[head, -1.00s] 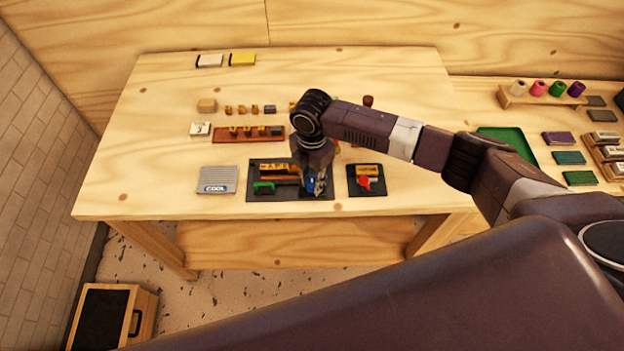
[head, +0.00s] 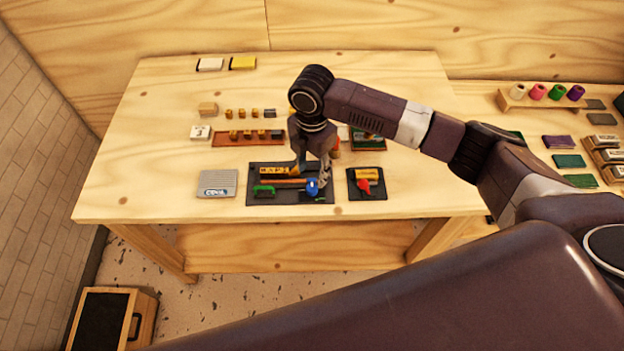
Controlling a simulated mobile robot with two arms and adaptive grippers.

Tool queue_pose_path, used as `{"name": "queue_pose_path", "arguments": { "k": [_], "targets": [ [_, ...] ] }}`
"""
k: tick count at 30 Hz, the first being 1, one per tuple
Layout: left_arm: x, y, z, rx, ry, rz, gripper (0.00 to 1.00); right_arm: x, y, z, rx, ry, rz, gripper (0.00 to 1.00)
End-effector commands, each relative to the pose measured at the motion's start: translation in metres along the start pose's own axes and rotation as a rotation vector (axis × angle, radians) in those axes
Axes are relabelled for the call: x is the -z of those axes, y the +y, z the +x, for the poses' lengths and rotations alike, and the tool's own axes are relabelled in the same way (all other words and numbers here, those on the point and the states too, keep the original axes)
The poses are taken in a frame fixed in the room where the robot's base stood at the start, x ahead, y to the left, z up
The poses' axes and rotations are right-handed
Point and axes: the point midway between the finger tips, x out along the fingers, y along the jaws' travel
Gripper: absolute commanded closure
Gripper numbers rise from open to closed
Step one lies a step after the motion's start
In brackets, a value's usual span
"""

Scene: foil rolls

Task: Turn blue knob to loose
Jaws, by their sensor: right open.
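The blue knob (head: 312,187) sits at the right part of a dark board (head: 290,199) near the front of the table. A green piece (head: 263,190) and yellow letter blocks (head: 273,171) are on the same board. My right gripper (head: 312,174) points down just behind and above the knob, its fingers apart. It appears clear of the knob, though contact is hard to judge at this size. The marks around the knob are too small to read. My left gripper is not in view.
A second dark board with a red knob (head: 364,187) lies close on the right. A grey box (head: 217,183) lies on the left. A reddish-brown tray (head: 226,140) with small blocks is behind. The table front (head: 200,210) is bare.

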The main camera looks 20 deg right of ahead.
Motion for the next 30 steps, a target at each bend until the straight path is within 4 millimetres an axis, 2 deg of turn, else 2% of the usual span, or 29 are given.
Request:
{"name": "queue_pose_path", "arguments": {
  "k": [3, 10, 30],
  "targets": [
    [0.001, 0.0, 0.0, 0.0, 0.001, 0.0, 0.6, 0.0, 0.001, -0.025, -0.003, -0.001, -0.001, 0.59],
    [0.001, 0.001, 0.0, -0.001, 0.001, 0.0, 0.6, -0.001, 0.0, -0.051, -0.001, -0.001, 0.0, 0.59],
    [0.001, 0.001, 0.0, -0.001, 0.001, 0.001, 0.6, 0.004, -0.001, -0.051, -0.002, 0.006, 0.005, 0.59]
  ]
}}
